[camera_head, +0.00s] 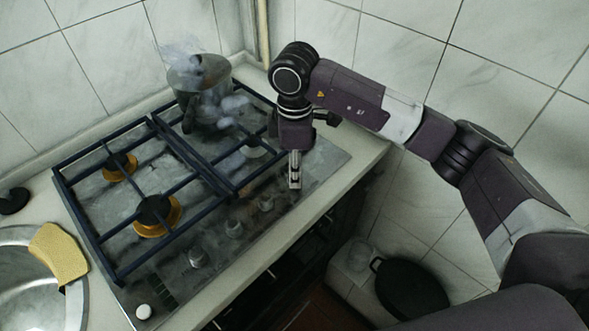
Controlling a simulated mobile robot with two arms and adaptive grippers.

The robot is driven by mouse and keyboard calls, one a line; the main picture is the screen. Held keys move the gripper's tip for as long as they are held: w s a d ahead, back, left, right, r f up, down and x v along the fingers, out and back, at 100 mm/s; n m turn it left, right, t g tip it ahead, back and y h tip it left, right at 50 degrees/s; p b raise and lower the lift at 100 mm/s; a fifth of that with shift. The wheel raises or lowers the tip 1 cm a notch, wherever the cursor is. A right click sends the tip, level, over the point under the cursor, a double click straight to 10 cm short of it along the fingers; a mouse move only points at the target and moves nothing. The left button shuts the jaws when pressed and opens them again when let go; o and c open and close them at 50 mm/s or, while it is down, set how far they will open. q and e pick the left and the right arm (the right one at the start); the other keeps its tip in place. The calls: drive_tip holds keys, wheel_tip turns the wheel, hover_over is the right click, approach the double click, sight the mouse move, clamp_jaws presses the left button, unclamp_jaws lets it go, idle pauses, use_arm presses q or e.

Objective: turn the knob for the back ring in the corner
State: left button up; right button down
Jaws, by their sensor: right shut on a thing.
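The gas hob (132,278) lies along the tiled walls, with a row of knobs on its front strip. I can see knobs at the left (197,257), in the middle (234,228) and further right (266,202). My right gripper (295,183) points down at the right end of this row, shut on a knob that its fingers mostly hide. My left gripper is not in view.
Blue-black grates (112,253) cover the burners; two brass-coloured burners (157,216) are bare. A sink (22,300) with a yellow sponge (58,254) is at the left. A black pan (410,290) is low at the right, beyond the counter edge.

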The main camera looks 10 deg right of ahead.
idle(0.5)
drive_tip(key=c, duration=1.6)
unclamp_jaws()
drive_tip(key=shift+r, duration=0.25)
wheel_tip(320, 180, up, 12)
drive_tip(key=shift+f, duration=0.25)
